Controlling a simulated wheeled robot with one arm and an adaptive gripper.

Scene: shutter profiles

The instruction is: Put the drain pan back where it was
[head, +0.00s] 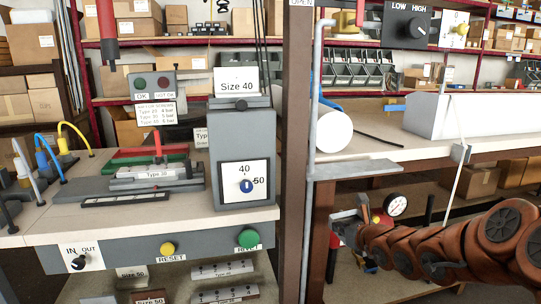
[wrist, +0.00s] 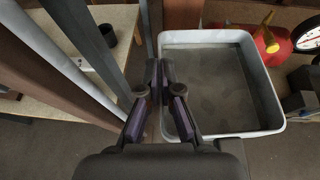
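The drain pan (wrist: 268,95) is a grey, rectangular, open tray with a pale rim, in the upper right of the wrist view. Its inside is dark grey. My gripper (wrist: 160,68) is at the pan's left side, with its fingertips close together and the left rim running between them. It appears shut on that rim; the fingers hide the contact itself. In the head view my brown-orange arm reaches in from the right, below the bench, and the pan cannot be made out there.
A red can (wrist: 267,38) with a yellow spout and a round gauge (head: 397,205) are close beyond the pan. A brown post (head: 294,150) and a grey pipe stand left of the arm. A bench with a control panel (head: 170,250) is at the left. Bare floor shows at the wrist view's lower right.

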